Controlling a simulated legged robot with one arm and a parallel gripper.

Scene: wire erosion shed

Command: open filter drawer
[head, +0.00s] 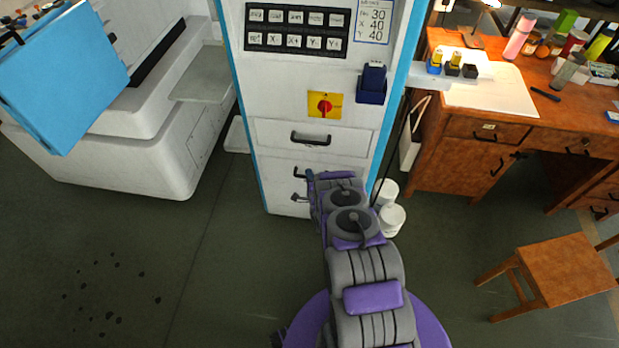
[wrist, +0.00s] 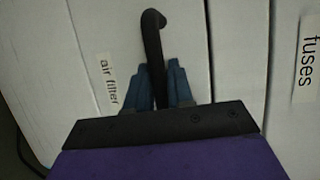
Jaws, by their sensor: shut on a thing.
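The filter drawer is the lower white front (head: 283,192) of the tall white cabinet. In the wrist view its label "air filter" (wrist: 108,79) is beside a black bar handle (wrist: 153,45). My gripper (wrist: 160,90) has its blue fingers on both sides of this handle and is shut on it. In the head view my gripper (head: 303,186) is at the lower drawer, and my arm hides the front's right part. The drawer front looks flush with the cabinet, with no clear gap.
Above is another drawer with a black handle (head: 310,138); the wrist view shows a "fuses" label (wrist: 308,62). A red knob on a yellow plate (head: 324,105) is higher up. White canisters (head: 391,220) stand right of my arm. A wooden chair (head: 550,270) is at right.

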